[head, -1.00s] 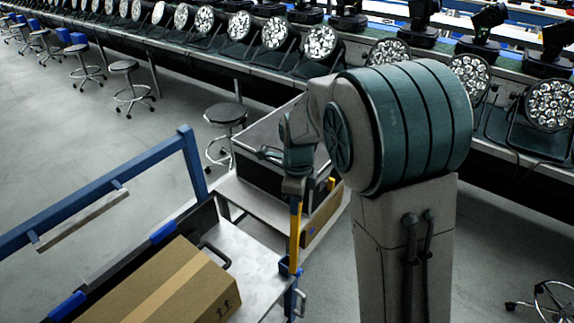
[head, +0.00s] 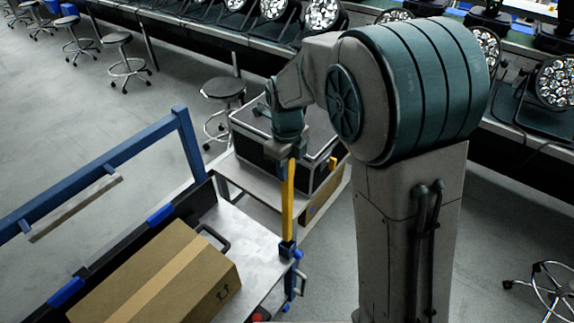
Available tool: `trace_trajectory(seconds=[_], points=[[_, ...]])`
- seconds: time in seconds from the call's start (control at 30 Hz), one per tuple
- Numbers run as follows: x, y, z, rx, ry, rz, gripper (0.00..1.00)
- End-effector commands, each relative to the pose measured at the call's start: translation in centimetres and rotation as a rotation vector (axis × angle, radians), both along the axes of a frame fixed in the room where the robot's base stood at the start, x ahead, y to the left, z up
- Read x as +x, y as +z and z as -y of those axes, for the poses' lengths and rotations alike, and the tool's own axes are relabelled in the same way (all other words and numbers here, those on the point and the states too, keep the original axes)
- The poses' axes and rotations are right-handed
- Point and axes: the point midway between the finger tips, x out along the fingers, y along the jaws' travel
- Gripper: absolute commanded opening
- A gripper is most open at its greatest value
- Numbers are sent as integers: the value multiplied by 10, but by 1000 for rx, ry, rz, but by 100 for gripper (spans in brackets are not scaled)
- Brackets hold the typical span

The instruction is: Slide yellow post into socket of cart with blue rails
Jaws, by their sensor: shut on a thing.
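The yellow post (head: 288,200) hangs nearly upright from my gripper (head: 289,156), which is shut on its upper end. The fingertips are small and partly hidden by the wrist. The post's lower end meets the blue socket (head: 288,249) at the near right corner of the cart with blue rails (head: 100,168). I cannot tell whether the end is inside the socket or just in front of or above it. The cart has a grey deck (head: 250,245).
A cardboard box (head: 150,275) lies on the cart deck. Behind the post, a second cart (head: 258,193) carries a black case (head: 245,145). Stools (head: 223,90) stand beyond on open grey floor. A long bench with several par cans (head: 555,82) runs along the back.

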Motion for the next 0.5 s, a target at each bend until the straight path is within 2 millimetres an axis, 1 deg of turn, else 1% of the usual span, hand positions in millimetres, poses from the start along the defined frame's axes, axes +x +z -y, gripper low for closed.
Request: trace_trajectory(seconds=[0.03, 0.5], points=[[0, -7, 0, 0, 0, 0, 6], [0, -40, 0, 0, 0, 1, 6]])
